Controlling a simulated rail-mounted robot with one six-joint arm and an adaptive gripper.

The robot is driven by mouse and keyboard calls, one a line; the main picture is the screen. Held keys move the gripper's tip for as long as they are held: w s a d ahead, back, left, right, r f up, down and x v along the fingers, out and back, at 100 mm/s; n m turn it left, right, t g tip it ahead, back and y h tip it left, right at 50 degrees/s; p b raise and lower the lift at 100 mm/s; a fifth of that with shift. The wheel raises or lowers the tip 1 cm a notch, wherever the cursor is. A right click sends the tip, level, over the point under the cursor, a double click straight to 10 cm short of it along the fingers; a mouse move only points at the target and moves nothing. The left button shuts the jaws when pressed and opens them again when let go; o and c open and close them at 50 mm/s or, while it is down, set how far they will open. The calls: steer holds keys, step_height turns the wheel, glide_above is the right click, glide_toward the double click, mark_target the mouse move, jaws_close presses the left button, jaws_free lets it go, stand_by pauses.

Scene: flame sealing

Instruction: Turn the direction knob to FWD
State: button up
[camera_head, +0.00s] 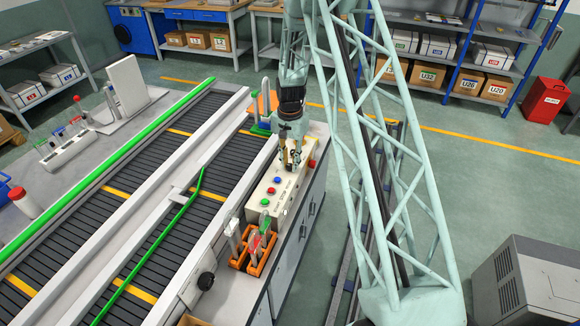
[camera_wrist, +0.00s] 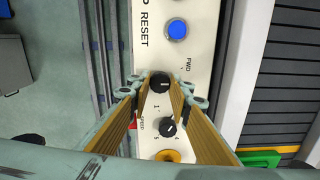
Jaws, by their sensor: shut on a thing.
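The white control panel (camera_head: 262,196) stands beside the conveyor in the head view and fills the middle of the wrist view (camera_wrist: 200,45). In the wrist view a black direction knob (camera_wrist: 160,84) sits just below and left of the sideways "FWD" label (camera_wrist: 187,66). My gripper (camera_wrist: 159,79) has its two fingertips on either side of this knob, shut on it. Its pointer direction is hard to read. In the head view my gripper (camera_head: 290,163) is down at the panel's far end, where it hides the knob.
A speed knob (camera_wrist: 167,127) lies between my fingers, behind the held knob. A blue button (camera_wrist: 177,29) marked RESET is nearby. Beside the panel runs the conveyor (camera_head: 150,235). Orange holders (camera_head: 252,255) stand at the panel's near end.

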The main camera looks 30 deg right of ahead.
mark_target(290, 166)
steer(key=n+b, duration=0.2)
steer(key=n, duration=0.3)
steer(key=shift+n, duration=0.6)
steer(key=o, duration=0.9)
steer(key=shift+r, duration=0.1)
step_height(290, 166, up, 12)
steer(key=shift+f, duration=0.1)
stand_by(0.6)
stand_by(0.6)
